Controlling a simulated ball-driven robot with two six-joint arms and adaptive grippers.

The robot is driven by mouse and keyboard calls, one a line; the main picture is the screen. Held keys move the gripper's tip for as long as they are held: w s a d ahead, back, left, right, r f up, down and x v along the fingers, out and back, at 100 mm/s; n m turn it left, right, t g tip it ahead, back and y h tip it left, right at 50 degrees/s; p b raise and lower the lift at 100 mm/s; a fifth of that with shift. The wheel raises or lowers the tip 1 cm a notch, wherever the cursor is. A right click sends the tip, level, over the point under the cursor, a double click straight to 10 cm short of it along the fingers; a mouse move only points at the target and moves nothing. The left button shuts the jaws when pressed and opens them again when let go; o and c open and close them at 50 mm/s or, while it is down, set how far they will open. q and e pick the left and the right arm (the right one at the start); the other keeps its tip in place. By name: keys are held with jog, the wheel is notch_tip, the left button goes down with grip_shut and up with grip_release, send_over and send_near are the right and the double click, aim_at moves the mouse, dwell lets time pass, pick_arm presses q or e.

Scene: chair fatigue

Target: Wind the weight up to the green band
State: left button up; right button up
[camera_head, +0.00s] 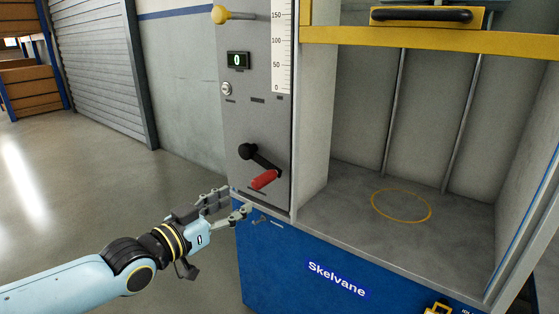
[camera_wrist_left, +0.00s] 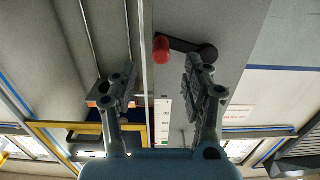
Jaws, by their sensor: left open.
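The crank on the grey front panel has a black hub and arm (camera_head: 247,152) and a red grip (camera_head: 264,179) pointing down and right. My left gripper (camera_head: 237,201) is open and empty, below and left of the red grip and apart from it. In the left wrist view the red grip (camera_wrist_left: 162,50) shows beyond the gap between the open fingers (camera_wrist_left: 160,78), with the black crank arm (camera_wrist_left: 188,46) running right. A white scale (camera_head: 282,50) shows marks from 0 to 150. My right gripper is not in view.
A small display (camera_head: 237,60) reads 0, above a key switch (camera_head: 226,88). A yellow-knobbed lever (camera_head: 220,14) sticks out higher up. A yellow guard bar (camera_head: 400,36) crosses the open bay, whose floor bears a yellow ring (camera_head: 373,204). The blue base cabinet (camera_head: 275,262) stands below. Floor at left is clear.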

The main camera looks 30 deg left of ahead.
aim_at(255, 188)
pick_arm(q)
jog(key=w+b, duration=0.2)
jog(key=w, duration=0.2)
jog(key=w+b, duration=0.3)
jog(key=w, duration=0.1)
jog(key=shift+d+r+b, duration=0.2)
jog(key=shift+b, duration=0.15)
jog(key=shift+w+d+r+b, duration=0.1)
jog(key=shift+w+r+b, duration=0.05)
jog(key=shift+w+b, duration=0.75)
jog(key=shift+w+r, duration=0.15)
jog(key=shift+w, duration=0.5)
jog(key=shift+w+r, duration=0.1)
jog(key=shift+r, duration=0.05)
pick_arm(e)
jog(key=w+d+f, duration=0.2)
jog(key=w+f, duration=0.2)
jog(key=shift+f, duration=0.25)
pick_arm(q)
jog(key=shift+c, duration=0.3)
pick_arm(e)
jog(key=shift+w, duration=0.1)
pick_arm(q)
grip_shut()
